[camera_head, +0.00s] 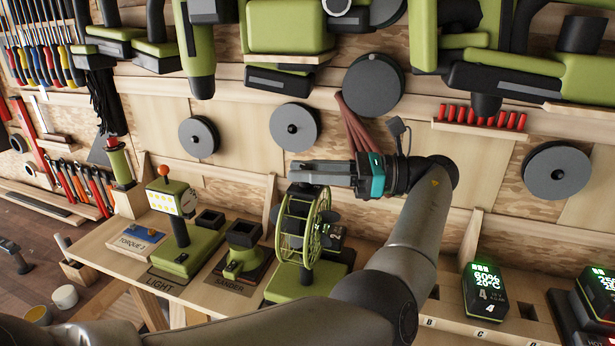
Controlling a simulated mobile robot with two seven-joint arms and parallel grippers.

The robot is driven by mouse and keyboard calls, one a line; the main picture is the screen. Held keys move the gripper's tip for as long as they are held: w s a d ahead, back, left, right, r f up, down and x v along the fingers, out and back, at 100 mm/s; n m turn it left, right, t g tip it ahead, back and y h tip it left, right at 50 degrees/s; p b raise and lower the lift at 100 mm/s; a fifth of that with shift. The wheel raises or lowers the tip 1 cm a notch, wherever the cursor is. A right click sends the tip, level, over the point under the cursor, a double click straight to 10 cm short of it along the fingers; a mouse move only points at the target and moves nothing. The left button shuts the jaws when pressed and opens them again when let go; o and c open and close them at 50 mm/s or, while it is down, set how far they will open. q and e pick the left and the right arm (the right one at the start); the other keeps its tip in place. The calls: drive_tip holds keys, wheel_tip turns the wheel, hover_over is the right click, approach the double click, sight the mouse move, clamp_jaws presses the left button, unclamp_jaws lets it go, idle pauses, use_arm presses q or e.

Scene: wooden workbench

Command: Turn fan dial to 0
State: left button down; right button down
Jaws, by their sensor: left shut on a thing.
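The green fan (290,240) stands on its green base on the bench shelf, its round cage seen at an angle. A small dark panel with a "2" (336,231) shows just behind the cage. My left gripper (300,178) reaches in from the right, pointing left, with its fingers at the top of the fan. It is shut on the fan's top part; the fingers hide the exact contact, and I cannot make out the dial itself. My right gripper is not in view.
A green lamp (178,235) and a sander block (243,245) stand left of the fan. Battery chargers (485,290) with lit displays are at the right. Green power tools (290,28) hang above, and grey discs (295,127) hang on the wall.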

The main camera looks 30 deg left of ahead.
use_arm(q)
drive_tip(key=shift+s+f, duration=0.1)
drive_tip(key=shift+f, duration=0.2)
drive_tip(key=c, duration=1.1)
unclamp_jaws()
drive_tip(key=o, duration=0.4)
drive_tip(key=shift+r, duration=0.15)
drive_tip(key=shift+r, duration=0.1)
